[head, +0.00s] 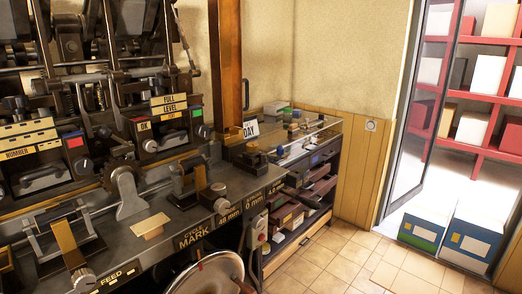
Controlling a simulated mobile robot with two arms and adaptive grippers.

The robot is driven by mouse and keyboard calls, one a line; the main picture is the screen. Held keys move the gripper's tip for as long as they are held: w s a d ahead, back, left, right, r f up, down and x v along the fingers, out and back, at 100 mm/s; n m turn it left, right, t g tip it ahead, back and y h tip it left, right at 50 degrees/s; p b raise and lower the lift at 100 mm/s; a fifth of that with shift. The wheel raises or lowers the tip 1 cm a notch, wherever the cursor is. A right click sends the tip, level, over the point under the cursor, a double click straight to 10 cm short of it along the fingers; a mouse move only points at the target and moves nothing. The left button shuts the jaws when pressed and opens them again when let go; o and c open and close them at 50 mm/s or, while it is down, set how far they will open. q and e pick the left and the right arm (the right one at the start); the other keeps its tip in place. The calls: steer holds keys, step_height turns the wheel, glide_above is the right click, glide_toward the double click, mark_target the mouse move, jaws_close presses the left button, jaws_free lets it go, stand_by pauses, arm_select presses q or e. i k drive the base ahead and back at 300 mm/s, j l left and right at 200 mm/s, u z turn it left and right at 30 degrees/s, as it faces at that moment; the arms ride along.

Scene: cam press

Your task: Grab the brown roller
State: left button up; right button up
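I cannot make out with certainty which thing is the brown roller. Several long brown and reddish pieces (287,215) lie on the open shelf under the counter, right of the machine, and are partly hidden in shadow. A brownish-gold strip (65,241) is set in the machine's bed at the lower left, and a similar upright piece (201,178) stands further right on it. Neither of my grippers shows in the head view.
A dark press machine (130,245) with knobs and labels fills the left. A glass-topped counter (310,135) stands behind it. Blue-white and green-white boxes (470,243) (421,232) stand by the doorway. The tiled floor (335,262) is clear in the middle.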

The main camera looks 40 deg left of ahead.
mark_target(186, 167)
steer(key=i+l+u, duration=0.1)
steer(key=i+u, duration=0.2)
steer(key=i, duration=0.2)
steer(key=i+l+u, duration=0.25)
steer(key=i, duration=0.2)
steer(key=i+l+u, duration=0.3)
steer(key=i, duration=0.15)
steer(key=i+j, duration=0.05)
steer(key=j, duration=0.05)
